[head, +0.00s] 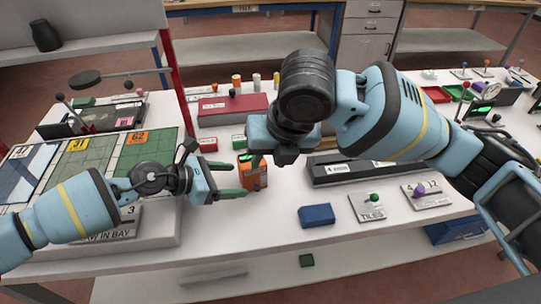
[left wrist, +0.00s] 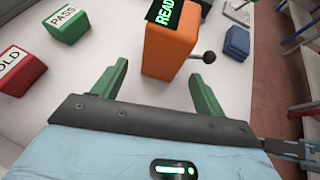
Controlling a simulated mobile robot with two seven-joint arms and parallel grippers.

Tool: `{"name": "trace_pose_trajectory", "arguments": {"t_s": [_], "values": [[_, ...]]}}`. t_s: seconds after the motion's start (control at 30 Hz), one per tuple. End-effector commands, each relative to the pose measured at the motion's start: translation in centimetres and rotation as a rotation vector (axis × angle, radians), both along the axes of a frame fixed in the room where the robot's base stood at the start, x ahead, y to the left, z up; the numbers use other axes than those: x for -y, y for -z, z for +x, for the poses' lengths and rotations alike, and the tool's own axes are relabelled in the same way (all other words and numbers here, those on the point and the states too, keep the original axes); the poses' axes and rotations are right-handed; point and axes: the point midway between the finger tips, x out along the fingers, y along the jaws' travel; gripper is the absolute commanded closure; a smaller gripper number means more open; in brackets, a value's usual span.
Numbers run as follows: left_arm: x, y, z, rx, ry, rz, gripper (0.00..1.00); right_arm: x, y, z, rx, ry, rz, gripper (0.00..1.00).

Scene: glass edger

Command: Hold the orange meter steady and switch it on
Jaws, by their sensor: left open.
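The orange meter (head: 256,178) stands upright on the white table in the head view. In the left wrist view the meter (left wrist: 170,52) shows a lit green screen with "READ" visible, the rest cut off. A short lever with a dark round knob (left wrist: 208,57) sticks out from its right side. My left gripper (head: 236,180) is open, its green fingers pointing at the meter from the left. In the left wrist view its fingers (left wrist: 158,88) are spread just short of the meter. My right gripper (head: 272,155) hangs above and beside the meter; its opening is unclear.
A green PASS block (left wrist: 68,24) and a red HOLD block (left wrist: 18,70) lie left of the meter. A blue block (head: 317,215) lies to its right, with a black tray (head: 335,172) behind. Green panels (head: 92,160) lie at left. Bare table lies in front of the meter.

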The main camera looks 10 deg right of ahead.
Motion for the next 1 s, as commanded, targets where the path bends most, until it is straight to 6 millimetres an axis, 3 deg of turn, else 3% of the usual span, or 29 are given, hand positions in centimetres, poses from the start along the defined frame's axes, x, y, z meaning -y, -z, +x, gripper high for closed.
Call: {"name": "trace_pose_trajectory", "arguments": {"t_s": [0.3,0.5,0.7,1.0], "values": [[-5.3,-3.0,-1.6,0.002,-0.002,0.002,0.28,0.0,0.0,0.0,0.0,0.0,0.0,0.63],[-7.8,-4.5,-2.4,0.001,-0.002,0.0,0.28,0.0,0.0,0.0,0.0,0.0,0.0,0.63],[-8.9,-5.1,-2.8,0.0,0.0,0.001,0.28,0.0,0.0,0.0,0.0,0.0,0.0,0.63],[-9.0,-5.2,-2.8,0.001,0.0,0.0,0.28,0.0,0.0,0.0,0.0,0.0,0.0,0.63]]}}
